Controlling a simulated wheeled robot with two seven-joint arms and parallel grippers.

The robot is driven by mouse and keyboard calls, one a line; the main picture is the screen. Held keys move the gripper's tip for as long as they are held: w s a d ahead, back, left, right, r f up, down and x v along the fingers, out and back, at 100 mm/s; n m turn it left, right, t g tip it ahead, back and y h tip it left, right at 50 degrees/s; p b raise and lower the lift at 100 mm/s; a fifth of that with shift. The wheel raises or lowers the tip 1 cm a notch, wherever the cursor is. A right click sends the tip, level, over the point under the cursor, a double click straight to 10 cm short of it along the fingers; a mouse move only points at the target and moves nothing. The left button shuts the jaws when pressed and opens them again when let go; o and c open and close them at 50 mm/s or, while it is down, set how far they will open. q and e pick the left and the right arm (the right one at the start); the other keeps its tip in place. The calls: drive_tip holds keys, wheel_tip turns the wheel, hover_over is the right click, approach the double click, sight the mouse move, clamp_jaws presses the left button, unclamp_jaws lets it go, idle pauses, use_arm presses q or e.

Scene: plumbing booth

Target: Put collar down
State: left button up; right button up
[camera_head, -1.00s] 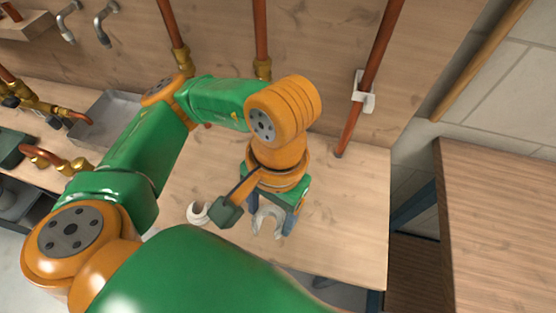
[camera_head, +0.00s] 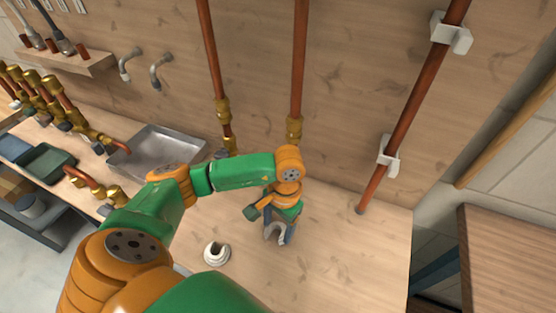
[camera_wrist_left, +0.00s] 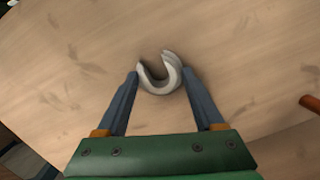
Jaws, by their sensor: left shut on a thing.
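My left gripper (camera_head: 279,236) is shut on a pale grey, C-shaped collar (camera_head: 271,231), over the right part of the wooden bench. In the left wrist view the collar (camera_wrist_left: 160,76) sits between the tips of the two blue-grey fingers (camera_wrist_left: 160,80), its opening facing away from the palm. I cannot tell whether the collar touches the bench top. A second white, ring-shaped piece (camera_head: 216,254) lies on the bench to the left of the gripper. My right gripper is not in view.
Copper pipes run up the wooden back wall; the right one (camera_head: 408,113) has white clips (camera_head: 389,157). A metal tray (camera_head: 165,150) and brass-fitted pipes (camera_head: 92,185) are on the left. Bare bench (camera_head: 345,262) lies right of the gripper, ending near a separate brown table (camera_head: 510,250).

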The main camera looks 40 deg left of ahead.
use_arm(q)
drive_tip(key=shift+f, duration=0.2)
drive_tip(key=o, duration=1.5)
drive_tip(key=shift+r, duration=0.1)
drive_tip(key=shift+c, duration=0.2)
